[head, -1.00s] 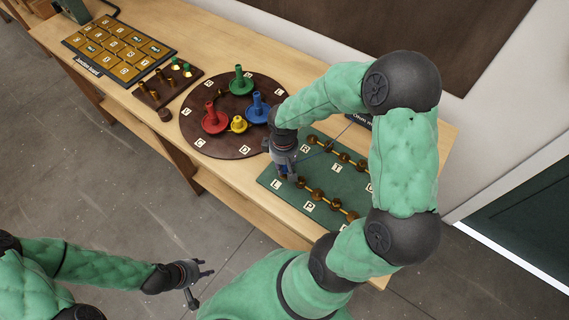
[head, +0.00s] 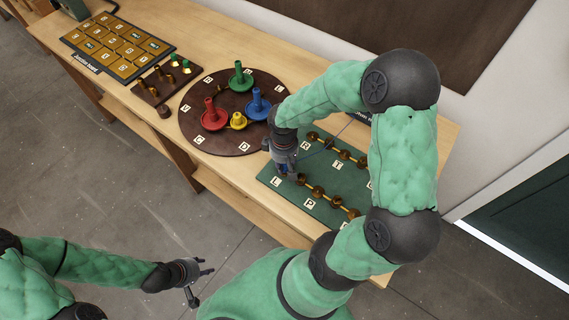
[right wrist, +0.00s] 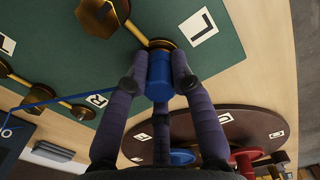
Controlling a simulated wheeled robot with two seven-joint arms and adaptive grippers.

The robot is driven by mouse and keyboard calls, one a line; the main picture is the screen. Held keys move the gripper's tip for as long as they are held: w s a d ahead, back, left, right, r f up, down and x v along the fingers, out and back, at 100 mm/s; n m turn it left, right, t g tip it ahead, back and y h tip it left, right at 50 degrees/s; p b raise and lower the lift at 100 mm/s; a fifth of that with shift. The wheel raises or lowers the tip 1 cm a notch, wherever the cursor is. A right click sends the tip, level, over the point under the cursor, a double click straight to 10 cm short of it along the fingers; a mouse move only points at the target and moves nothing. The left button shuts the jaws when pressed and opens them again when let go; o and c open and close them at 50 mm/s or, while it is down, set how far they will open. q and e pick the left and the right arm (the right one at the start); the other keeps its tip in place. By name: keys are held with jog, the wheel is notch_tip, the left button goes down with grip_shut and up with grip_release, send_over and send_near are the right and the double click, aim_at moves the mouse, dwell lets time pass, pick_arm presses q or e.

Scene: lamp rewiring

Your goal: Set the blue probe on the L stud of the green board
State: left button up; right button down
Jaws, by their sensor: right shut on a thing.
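The green board (head: 325,185) lies on the bench, with gold studs joined by gold bars and white letter tiles. The L tile (head: 276,182) is at its left corner. My right gripper (head: 284,170) is over that corner. It is shut on the blue probe (right wrist: 160,76), a short blue cylinder. In the right wrist view the probe's far end overlaps the gold L stud (right wrist: 163,44), beside the L tile (right wrist: 197,29). I cannot tell whether they touch. A thin blue wire (right wrist: 40,102) crosses the board. My left gripper (head: 204,284) is open and empty, over the floor.
A round brown disc (head: 205,145) left of the board carries red, green, yellow and blue pegs. A small brown rack (head: 155,92) and a board of gold tiles (head: 118,45) stand farther left. The bench's front edge runs close to the L corner.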

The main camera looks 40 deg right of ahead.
jog(key=shift+f, duration=0.25)
jog(key=c, duration=1)
grip_release()
jog(key=shift+r, duration=0.1)
notch_tip(320, 180, up, 12)
jog(key=shift+w+f, duration=0.1)
jog(key=shift+w, duration=0.05)
